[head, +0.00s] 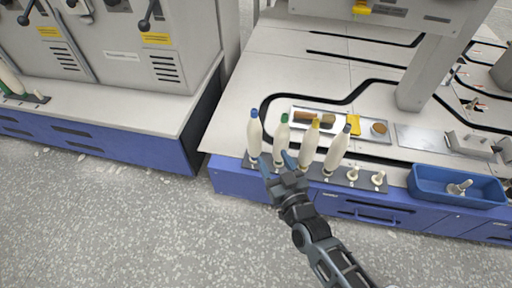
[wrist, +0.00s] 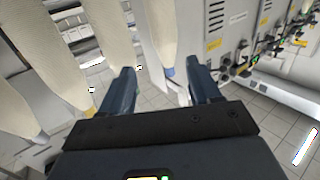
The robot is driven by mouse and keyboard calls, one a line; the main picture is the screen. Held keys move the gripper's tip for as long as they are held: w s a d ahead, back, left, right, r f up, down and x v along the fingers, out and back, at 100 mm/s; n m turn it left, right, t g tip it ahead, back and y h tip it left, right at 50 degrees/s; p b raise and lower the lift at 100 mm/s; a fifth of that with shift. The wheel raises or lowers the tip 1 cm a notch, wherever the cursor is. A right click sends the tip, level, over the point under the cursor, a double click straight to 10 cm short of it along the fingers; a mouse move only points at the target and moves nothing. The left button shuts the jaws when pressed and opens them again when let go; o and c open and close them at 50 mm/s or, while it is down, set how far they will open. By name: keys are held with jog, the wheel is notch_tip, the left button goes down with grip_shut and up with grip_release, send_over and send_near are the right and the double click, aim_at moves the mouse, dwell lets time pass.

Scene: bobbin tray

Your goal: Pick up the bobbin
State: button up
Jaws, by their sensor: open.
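Pale bobbins stand upright in a row on a dark strip at the bench's front edge. They are a blue-topped bobbin (head: 254,134), a green-topped one (head: 282,140), a yellow-topped one (head: 308,150) and a dark-topped one (head: 337,154). My gripper (head: 273,162) is open in front of the lower left part of the row. In the wrist view, the blue-ended bobbin (wrist: 163,35) appears between the open fingers, ahead of my gripper (wrist: 162,85). I cannot tell whether the fingers surround it. Other bobbins (wrist: 95,40) fill the left of that view. No bobbin is gripped.
Two short empty pegs (head: 353,174) stand right of the bobbins. A blue bin (head: 425,185) holding a pale piece is further right. A metal tray (head: 297,124) with small items lies behind the row. A grey cabinet (head: 130,60) stands at left; the front floor is clear.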

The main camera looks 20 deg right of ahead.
aim_at(257, 138)
jog(key=w, duration=0.1)
jog(key=w+f+b, duration=0.1)
jog(key=w, duration=0.1)
jog(key=w+f, duration=0.1)
jog(key=w, duration=0.1)
jog(key=shift+w+a, duration=0.15)
jog(key=shift+w, duration=0.1)
jog(key=shift+w+r+b, duration=0.2)
jog(key=shift+w+b, duration=1.4)
jog(key=shift+w, duration=2.4)
jog(key=c, duration=0.8)
